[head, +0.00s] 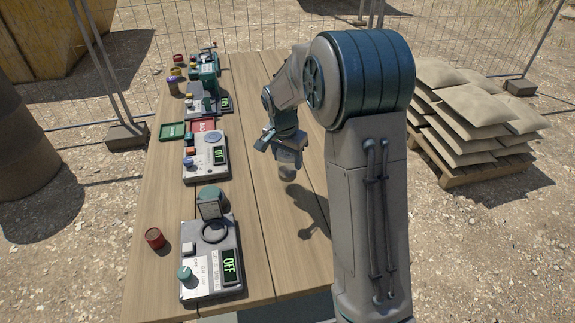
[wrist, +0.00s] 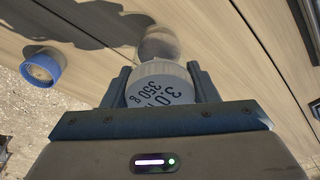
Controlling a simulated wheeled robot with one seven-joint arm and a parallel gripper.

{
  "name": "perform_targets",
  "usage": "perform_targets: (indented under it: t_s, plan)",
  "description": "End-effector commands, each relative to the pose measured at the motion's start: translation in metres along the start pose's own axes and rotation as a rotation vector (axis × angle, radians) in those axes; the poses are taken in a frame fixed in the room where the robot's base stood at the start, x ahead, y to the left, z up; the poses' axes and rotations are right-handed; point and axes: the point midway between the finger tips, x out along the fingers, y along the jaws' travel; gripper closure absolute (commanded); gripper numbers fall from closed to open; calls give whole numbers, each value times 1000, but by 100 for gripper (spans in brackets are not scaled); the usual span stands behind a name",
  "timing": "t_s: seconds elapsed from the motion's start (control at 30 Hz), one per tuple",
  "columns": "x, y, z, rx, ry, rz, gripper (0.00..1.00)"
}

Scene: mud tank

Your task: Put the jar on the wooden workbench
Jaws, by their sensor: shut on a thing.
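The jar (head: 287,168) is grey and rounded and hangs below my gripper (head: 282,142) over the wooden workbench (head: 262,245). In the wrist view my gripper (wrist: 162,88) is shut on the jar, around its white lid (wrist: 160,88) with dark print reading "3.0" and "350 g". The jar's clear or greyish rounded body (wrist: 159,44) shows beyond the lid. The jar's shadow falls on the planks apart from it in the head view, so it seems to be above the surface. The jar's far end is hard to make out.
Several devices with green displays, one a front scale (head: 210,260), line the bench's left side. A red can (head: 154,238), a green tray (head: 172,131) and small jars (head: 174,87) stand there too. The bench's middle is clear. Sandbags (head: 470,100) lie on a pallet at right.

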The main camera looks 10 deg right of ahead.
Motion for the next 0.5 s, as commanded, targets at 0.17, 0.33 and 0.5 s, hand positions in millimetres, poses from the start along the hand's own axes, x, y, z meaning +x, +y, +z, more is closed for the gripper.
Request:
perform_targets:
  t_s: [0.17, 0.33, 0.5]
  plan:
    - [25, 1, 4, -1, -4, 4, 80]
    - [38, 0, 6, 1, -1, 0, 80]
    - [38, 0, 6, 1, 0, 0, 80]
